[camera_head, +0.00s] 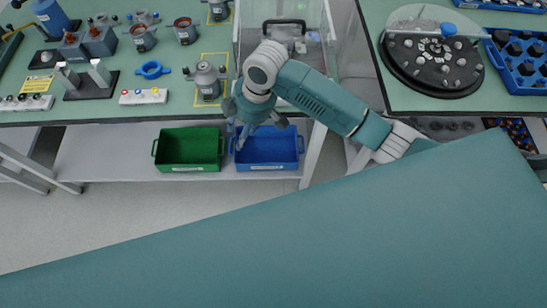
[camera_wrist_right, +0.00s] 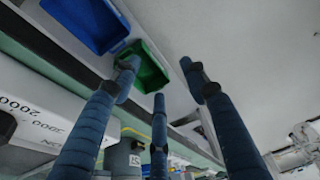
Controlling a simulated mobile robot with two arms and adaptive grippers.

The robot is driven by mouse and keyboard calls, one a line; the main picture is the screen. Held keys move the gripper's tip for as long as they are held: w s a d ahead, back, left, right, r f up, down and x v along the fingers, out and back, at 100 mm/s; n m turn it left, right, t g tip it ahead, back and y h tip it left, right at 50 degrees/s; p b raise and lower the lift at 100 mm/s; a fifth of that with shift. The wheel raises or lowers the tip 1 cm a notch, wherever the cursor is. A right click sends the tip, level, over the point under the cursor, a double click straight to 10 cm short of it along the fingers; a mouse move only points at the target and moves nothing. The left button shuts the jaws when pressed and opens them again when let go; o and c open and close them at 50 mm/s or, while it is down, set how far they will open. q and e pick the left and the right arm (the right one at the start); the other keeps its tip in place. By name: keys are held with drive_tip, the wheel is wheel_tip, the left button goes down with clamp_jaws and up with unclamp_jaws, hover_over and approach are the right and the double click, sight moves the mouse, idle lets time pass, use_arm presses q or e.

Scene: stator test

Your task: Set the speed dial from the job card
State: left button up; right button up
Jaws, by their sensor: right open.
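A pale panel (camera_wrist_right: 42,124) with printed numbers, 2000 and 3000 among them, shows at the left of the right wrist view. A black knob (camera_wrist_right: 6,125) on it is cut off by the frame edge, so its setting cannot be read. My right gripper (camera_head: 256,124) is at the bench's front edge, above the blue bin, in the head view. In the right wrist view its fingers (camera_wrist_right: 158,82) are spread with nothing between them. A small yellow card (camera_head: 36,84) lies on the bench at the left; its text is too small to read, and I cannot tell whether it is the job card.
A green bin (camera_head: 188,149) and a blue bin (camera_head: 268,150) stand on the shelf below the bench. A clear-walled enclosure (camera_head: 320,55) is behind my right arm. A round black fixture (camera_head: 432,70) stands right.

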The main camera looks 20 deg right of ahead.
use_arm(q)
drive_tip(key=shift+w+d+f+b, duration=0.35)
drive_tip(key=shift+w+f+b, duration=0.1)
drive_tip(key=shift+w, duration=0.15)
drive_tip(key=shift+w+d+f+b, duration=0.35)
drive_tip(key=shift+w+f, duration=0.1)
drive_tip(key=shift+w, duration=0.15)
use_arm(e)
drive_tip(key=d+f+m, duration=0.3)
drive_tip(key=d+f, duration=0.1)
drive_tip(key=f, duration=0.7)
drive_tip(key=d+f+m+t, duration=0.1)
drive_tip(key=d+f+m, duration=0.3)
drive_tip(key=f, duration=0.7)
drive_tip(key=shift+d+f+t, duration=0.3)
drive_tip(key=shift+d+f, duration=0.05)
drive_tip(key=shift+d, duration=0.3)
